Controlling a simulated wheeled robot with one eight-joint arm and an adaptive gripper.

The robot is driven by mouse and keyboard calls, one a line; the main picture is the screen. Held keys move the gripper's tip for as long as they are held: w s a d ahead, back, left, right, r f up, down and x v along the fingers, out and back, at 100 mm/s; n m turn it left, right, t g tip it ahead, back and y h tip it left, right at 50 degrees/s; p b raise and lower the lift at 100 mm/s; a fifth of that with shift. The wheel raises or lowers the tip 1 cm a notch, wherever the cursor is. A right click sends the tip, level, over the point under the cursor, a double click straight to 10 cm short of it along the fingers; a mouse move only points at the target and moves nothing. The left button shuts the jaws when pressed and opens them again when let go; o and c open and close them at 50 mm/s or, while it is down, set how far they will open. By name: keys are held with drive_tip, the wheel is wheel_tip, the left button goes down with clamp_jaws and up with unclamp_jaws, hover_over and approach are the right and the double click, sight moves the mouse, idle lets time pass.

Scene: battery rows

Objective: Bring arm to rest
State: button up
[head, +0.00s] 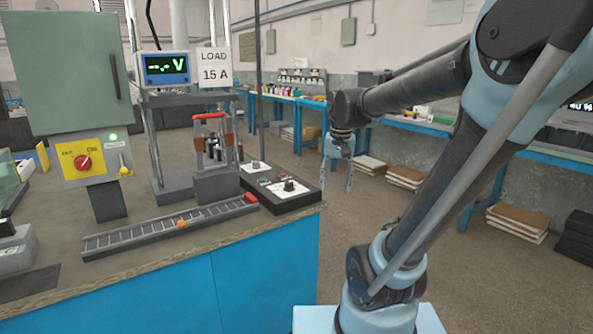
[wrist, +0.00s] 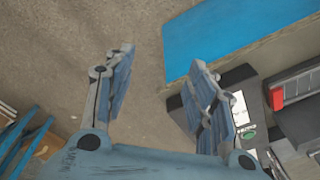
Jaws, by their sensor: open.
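My gripper (head: 340,178) hangs from my raised arm at the middle of the head view, pointing down. It is to the right of the workbench (head: 265,262), apart from it and over open floor.
On the bench stand a black control box (head: 284,190), a ladder-like strip (head: 172,228), a voltage display (head: 166,68) and a green cabinet (head: 68,72) above a yellow switch panel (head: 83,162). Blue tables (head: 302,103) line the back wall. Stacked boards (head: 405,177) lie on the floor.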

drive_tip(key=s+d+f+n, duration=0.1)
drive_tip(key=s+d+f, duration=0.2)
drive_tip(key=s+f, duration=0.3)
drive_tip(key=s+d+f+n+t, duration=0.1)
drive_tip(key=s+d+f, duration=0.2)
drive_tip(key=s+f, duration=0.4)
drive_tip(key=shift+s+d, duration=0.3)
drive_tip(key=shift+s, duration=0.6)
